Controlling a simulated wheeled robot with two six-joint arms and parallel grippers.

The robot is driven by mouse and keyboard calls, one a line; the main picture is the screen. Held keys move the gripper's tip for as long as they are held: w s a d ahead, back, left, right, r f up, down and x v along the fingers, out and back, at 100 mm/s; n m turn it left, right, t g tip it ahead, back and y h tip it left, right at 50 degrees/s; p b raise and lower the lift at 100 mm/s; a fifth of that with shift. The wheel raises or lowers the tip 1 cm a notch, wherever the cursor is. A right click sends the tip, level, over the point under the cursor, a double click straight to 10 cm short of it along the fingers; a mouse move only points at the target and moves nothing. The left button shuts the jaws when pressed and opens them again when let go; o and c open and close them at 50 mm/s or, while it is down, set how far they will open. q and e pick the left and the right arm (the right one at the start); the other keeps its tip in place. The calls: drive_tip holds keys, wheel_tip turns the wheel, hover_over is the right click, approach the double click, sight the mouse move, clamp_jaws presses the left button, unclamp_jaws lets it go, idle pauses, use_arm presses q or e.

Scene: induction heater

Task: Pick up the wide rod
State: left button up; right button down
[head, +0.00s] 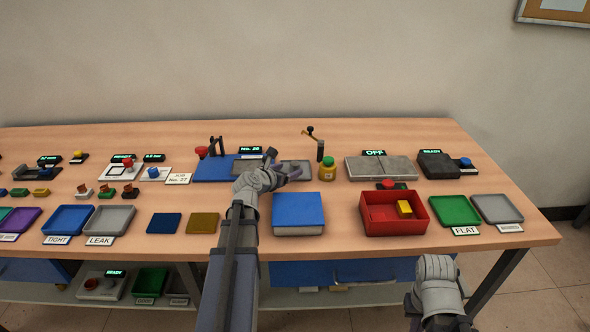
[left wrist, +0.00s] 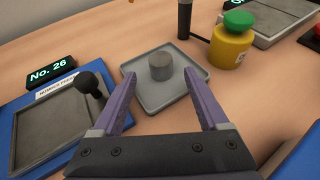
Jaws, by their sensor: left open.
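The wide rod (left wrist: 161,66) is a short, dark grey cylinder standing upright on a square grey tray (left wrist: 169,82) in the left wrist view. In the head view the tray (head: 304,164) shows just beyond my left gripper (head: 284,166), and I cannot make out the rod there. My left gripper, with purple fingers in the left wrist view (left wrist: 160,73), is open and empty. Its fingertips point at the tray, one to each side of the rod in the picture, and do not visibly touch it. My right arm is low at the right in the head view, with its fingers not visible.
A blue-framed fixture (left wrist: 45,130) with a black-knobbed lever is left of the tray. A yellow post with a green button (head: 327,170) stands to its right. A blue box (head: 298,213) and a red bin (head: 372,222) are nearer the front edge.

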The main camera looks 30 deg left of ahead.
sight(293, 168)
use_arm(q)
drive_tip(key=x, duration=0.3)
drive_tip(key=shift+w+d+b, duration=0.1)
drive_tip(key=shift+b, duration=0.3)
clamp_jaws()
idle(0.3)
